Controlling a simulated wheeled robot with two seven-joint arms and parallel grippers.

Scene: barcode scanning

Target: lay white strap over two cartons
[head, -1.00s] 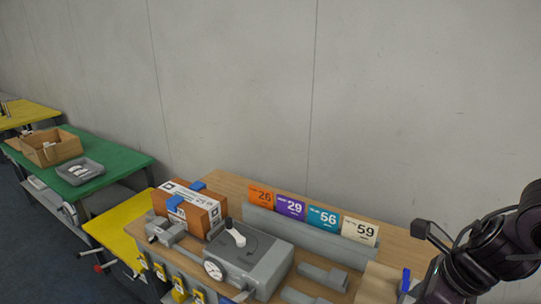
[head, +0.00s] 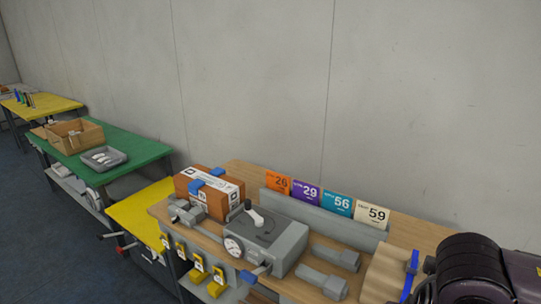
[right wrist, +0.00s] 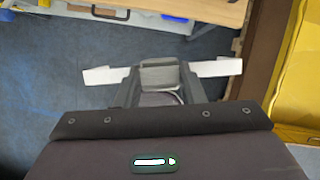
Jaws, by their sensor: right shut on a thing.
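A white strap (right wrist: 104,76) is held crosswise in my right gripper (right wrist: 160,78) in the right wrist view. Its two ends stick out on either side of the dark jaws, and its middle is hidden by them. Blue floor lies below it. In the head view, an orange-brown and white carton block (head: 208,190) with blue pieces on it stands on the left part of the wooden bench. I cannot tell clearly where one carton ends and another begins. My right gripper and left gripper are outside the head view.
A grey machine (head: 265,238) with a dial stands right of the cartons. Numbered cards (head: 330,202) stand along the bench's back. A yellow table (head: 140,213) and a green table (head: 140,150) with an open box (head: 76,138) lie left.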

